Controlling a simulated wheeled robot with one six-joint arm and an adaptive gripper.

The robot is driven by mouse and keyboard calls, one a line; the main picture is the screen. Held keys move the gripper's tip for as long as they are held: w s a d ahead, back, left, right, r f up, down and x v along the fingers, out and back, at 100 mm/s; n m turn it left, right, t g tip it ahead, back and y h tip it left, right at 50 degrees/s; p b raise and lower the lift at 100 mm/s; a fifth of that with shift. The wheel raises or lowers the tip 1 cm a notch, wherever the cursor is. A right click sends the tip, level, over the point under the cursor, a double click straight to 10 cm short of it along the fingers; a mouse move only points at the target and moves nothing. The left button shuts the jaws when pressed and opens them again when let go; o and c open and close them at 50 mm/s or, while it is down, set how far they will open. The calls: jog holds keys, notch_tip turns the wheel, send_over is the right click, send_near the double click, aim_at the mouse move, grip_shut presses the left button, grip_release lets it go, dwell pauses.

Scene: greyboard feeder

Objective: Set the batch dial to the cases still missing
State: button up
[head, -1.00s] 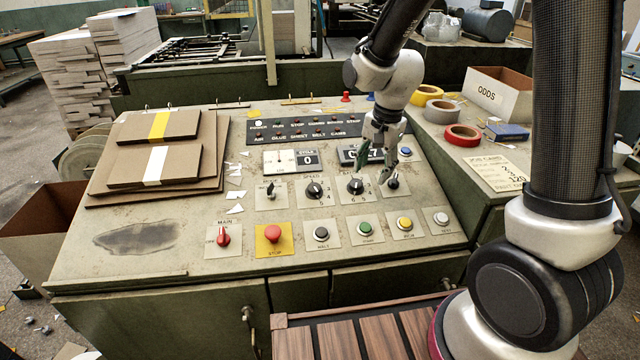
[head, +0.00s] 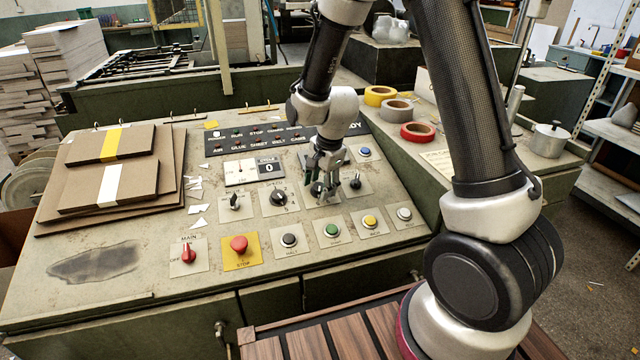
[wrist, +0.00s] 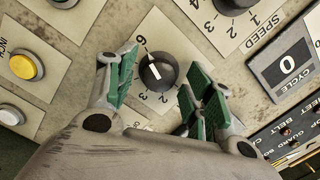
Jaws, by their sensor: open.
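The batch dial (wrist: 157,72) is a round black knob with a white pointer line on a pale scale plate. In the wrist view it sits between my open fingers, with a gap on both sides.
Another black dial (head: 355,184) stands close on the right. The cycle counter (head: 268,168) reads 0. The counter beside it is mostly behind my gripper. A red stop button (head: 239,244) and several push buttons line the front. Cardboard sheets (head: 110,172) lie at left; tape rolls (head: 418,131) at right.

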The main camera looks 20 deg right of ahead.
jog(key=c, duration=1)
